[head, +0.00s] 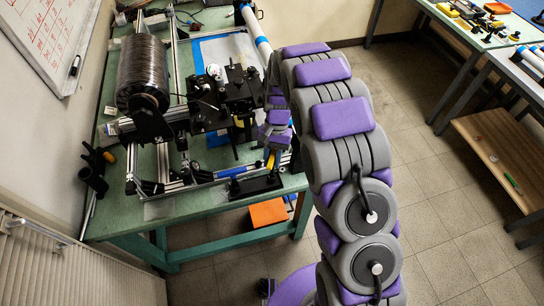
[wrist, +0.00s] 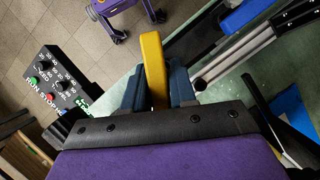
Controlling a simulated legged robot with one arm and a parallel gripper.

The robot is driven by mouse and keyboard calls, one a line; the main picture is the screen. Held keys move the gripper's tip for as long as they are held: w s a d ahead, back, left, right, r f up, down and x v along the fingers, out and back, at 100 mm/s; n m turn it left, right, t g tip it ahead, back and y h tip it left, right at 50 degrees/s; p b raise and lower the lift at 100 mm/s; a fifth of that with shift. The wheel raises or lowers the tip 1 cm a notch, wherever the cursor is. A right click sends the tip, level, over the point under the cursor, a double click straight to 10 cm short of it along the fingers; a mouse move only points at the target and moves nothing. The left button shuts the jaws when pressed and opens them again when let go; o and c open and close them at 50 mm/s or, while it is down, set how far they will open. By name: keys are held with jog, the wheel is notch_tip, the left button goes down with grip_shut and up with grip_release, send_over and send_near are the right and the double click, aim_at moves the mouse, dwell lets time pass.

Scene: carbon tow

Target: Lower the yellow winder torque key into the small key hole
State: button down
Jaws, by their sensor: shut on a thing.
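The yellow winder torque key (wrist: 153,62) stands out between the two blue fingers of my gripper (wrist: 156,84) in the wrist view. The fingers are shut on it from both sides. In the head view a small yellow part of the key (head: 271,160) shows below my gripper (head: 273,150), above the front right part of the green bench. I cannot make out the small key hole in either view, and the key's lower tip is not clear against the bench parts.
A black control box (wrist: 58,78) with knobs and a RUN STOP label is left of the key in the wrist view. The winder's dark spool (head: 143,72) and metal frame fill much of the green bench (head: 160,207). An orange box (head: 268,212) sits below the bench's front edge.

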jog(key=shift+f, duration=1.65)
jog(key=c, duration=0.8)
grip_release()
jog(key=p+v, duration=0.2)
jog(key=v, duration=1.5)
jog(key=shift+w+r, duration=0.1)
